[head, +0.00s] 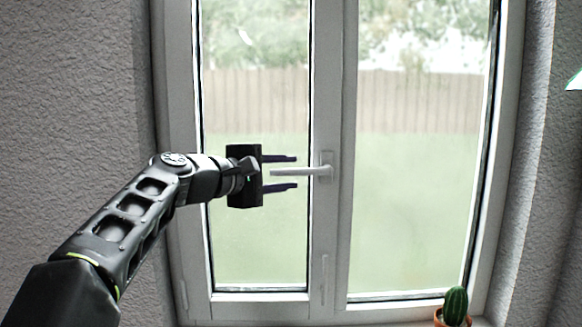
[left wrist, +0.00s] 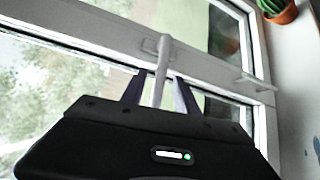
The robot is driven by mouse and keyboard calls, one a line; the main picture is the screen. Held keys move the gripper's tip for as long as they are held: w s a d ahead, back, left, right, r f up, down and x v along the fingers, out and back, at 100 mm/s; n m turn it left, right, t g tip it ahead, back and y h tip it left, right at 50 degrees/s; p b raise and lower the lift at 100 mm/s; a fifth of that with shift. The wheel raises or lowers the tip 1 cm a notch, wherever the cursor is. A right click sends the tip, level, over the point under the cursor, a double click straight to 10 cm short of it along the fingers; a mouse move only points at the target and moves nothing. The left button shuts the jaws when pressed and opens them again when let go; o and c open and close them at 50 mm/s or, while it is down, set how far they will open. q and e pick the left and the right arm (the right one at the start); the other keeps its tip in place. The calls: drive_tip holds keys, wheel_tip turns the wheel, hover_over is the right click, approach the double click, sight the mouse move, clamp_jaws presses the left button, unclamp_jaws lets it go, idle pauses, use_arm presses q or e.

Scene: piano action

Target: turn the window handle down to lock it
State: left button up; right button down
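The white window handle (head: 298,172) sits on the middle frame of the window and points left, about level, in the head view. My left gripper (head: 296,172) is open, with one finger above the handle's lever and one below it, both apart from it. In the left wrist view the handle (left wrist: 161,72) runs between the two dark fingers of the left gripper (left wrist: 160,92), with a gap on each side. My right gripper is not in view.
A second, lower handle (head: 325,278) is on the same middle frame, pointing up and down. A cactus in an orange pot (head: 454,308) stands on the sill at the lower right. Grey rough walls (head: 75,90) flank the window. The room around the gripper is clear.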

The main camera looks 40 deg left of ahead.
use_arm(q)
drive_tip(key=shift+w+d+f, duration=0.1)
drive_tip(key=shift+w, duration=0.8)
drive_tip(key=shift+c, duration=0.5)
clamp_jaws()
